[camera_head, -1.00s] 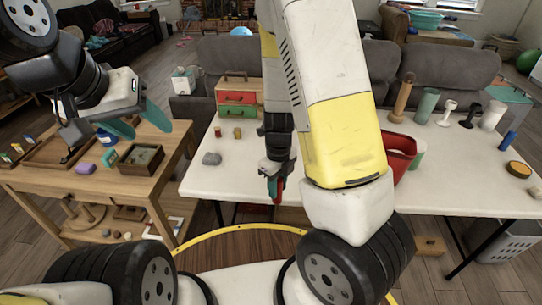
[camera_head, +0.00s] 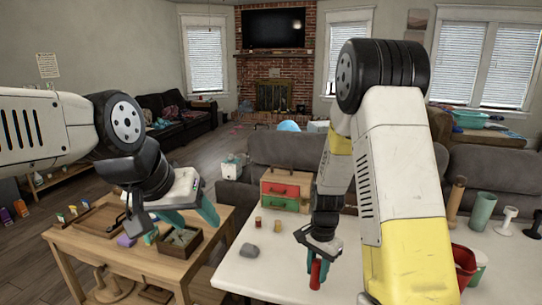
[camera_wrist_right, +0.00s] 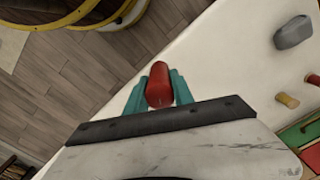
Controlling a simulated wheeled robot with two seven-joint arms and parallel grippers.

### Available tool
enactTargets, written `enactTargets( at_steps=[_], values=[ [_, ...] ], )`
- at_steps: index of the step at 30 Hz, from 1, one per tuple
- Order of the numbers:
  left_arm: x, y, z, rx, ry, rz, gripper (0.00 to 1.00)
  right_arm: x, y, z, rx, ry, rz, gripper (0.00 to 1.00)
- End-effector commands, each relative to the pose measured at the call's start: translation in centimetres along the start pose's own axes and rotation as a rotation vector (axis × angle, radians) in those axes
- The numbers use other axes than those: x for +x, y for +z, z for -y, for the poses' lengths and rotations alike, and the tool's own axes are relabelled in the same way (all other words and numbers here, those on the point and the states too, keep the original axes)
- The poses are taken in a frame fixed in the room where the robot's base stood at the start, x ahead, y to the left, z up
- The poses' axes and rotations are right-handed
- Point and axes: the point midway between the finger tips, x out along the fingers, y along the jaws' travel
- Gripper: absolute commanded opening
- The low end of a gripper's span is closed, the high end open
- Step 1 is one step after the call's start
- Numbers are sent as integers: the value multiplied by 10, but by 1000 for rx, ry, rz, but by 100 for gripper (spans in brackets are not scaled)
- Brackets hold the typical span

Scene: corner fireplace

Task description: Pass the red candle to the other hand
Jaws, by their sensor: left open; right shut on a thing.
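The red candle (camera_head: 315,273) is held in my right gripper (camera_head: 313,262), upright or nearly so, above the near left part of the white table. In the right wrist view the candle (camera_wrist_right: 159,84) sits between the two teal fingers of the right gripper (camera_wrist_right: 158,88), which are shut on it. My left gripper (camera_head: 180,222) is open and empty over the wooden side table on the left, well apart from the candle. Its teal fingers are spread.
The white table (camera_head: 270,276) carries a grey stone (camera_head: 249,250), small cylinders and a drawer box (camera_head: 286,190). The wooden side table (camera_head: 90,248) holds a tray and a box of stones (camera_head: 180,240). A red container (camera_head: 464,262) stands at the right.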

Motion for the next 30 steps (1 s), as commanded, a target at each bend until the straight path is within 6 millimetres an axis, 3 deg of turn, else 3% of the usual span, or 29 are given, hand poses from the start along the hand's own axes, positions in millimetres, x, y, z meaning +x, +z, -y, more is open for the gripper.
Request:
enactTargets(
  at_steps=[3, 9, 14, 20, 25, 30],
  values=[
    [0, 0, 0, 0, 0, 0, 56, -6, -15, 4, -276, 2, -7, 0],
    [0, 0, 0, 0, 0, 0, 56, -15, -32, 8, -629, 12, -18, 0],
    [0, 0, 0, 0, 0, 0, 56, -18, -38, 10, -768, 18, -20, 0],
    [0, 0, 0, 0, 0, 0, 56, -22, -38, 14, -816, 19, -23, 0],
    [0, 0, 0, 0, 0, 0, 56, -42, -29, 34, -919, 18, -23, 0],
    [0, 0, 0, 0, 0, 0, 56, -74, -14, 66, -1094, 19, -21, 0]
  ],
)
